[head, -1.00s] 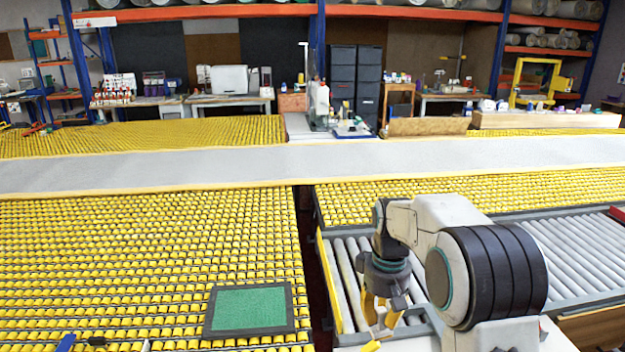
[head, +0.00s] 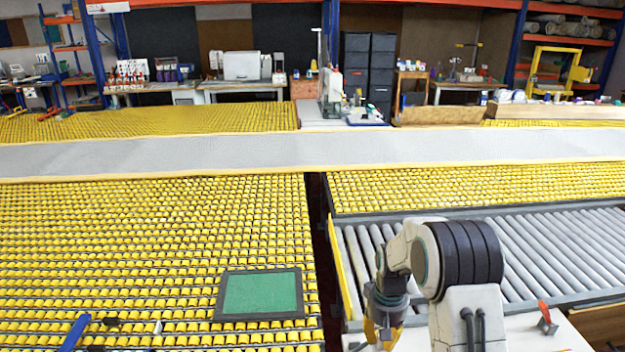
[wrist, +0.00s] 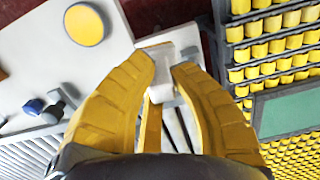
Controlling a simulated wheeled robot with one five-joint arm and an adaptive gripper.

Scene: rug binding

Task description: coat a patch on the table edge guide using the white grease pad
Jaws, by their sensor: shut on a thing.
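My gripper (wrist: 165,75) has two curved yellow fingers. In the wrist view they are shut on a small white block, the white grease pad (wrist: 160,92). In the head view my gripper (head: 383,337) hangs low near the near left corner of the roller table, its tips close to the bottom edge. The table edge guide (head: 347,272) is a yellow strip along the left side of the roller table. In the wrist view a yellow bar (wrist: 152,130), apparently this guide, runs below the pad between the fingers. I cannot tell whether pad and bar touch.
A green panel in a dark frame (head: 260,293) lies on the yellow roller bed (head: 150,240) to the left. A narrow dark gap separates the beds. A blue-handled tool (head: 75,332) lies at lower left. A red-tipped item (head: 546,318) is at right.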

